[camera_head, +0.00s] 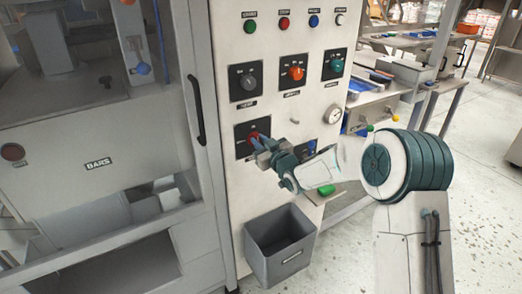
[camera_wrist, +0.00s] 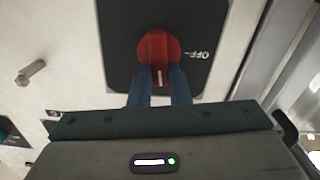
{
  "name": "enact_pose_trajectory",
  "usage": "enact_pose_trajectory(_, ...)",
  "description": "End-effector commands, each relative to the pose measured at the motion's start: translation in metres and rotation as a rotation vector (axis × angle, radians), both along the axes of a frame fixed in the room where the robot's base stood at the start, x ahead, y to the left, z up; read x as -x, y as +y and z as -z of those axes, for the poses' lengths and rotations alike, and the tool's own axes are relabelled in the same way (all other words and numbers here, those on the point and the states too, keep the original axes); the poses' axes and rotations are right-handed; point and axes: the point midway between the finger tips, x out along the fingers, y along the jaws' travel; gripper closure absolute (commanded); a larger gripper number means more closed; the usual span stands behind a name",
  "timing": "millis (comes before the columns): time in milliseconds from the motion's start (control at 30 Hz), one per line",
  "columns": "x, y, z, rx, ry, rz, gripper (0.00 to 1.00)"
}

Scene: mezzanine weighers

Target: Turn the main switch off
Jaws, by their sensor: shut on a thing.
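The main switch is a red rotary knob (camera_wrist: 159,46) on a black square plate (camera_wrist: 115,25) on the panel. In the wrist view the knob's white mark points down toward my gripper, and the word OFF stands to the right of the knob. My gripper (camera_wrist: 160,80) has its two blue fingers closed on the knob's grip from either side. In the head view my gripper (camera_head: 259,143) reaches the lowest black plate (camera_head: 244,128) on the panel, and its fingers hide part of the red knob (camera_head: 253,135).
A metal peg (camera_wrist: 31,72) sticks out beside the switch. A grey bin (camera_head: 280,247) stands below. The cabinet's dark handle (camera_head: 196,110) is to the left.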

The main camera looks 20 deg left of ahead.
Motion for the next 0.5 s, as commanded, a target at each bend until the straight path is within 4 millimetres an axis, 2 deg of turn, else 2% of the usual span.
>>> enact_pose_trajectory(33, 0.0009, 0.0012, 0.0082, 0.022, -0.031, -0.001, 1.00)
enact_pose_trajectory(500, 0.0049, 0.0043, 0.0104, 0.265, -0.318, -0.001, 1.00)
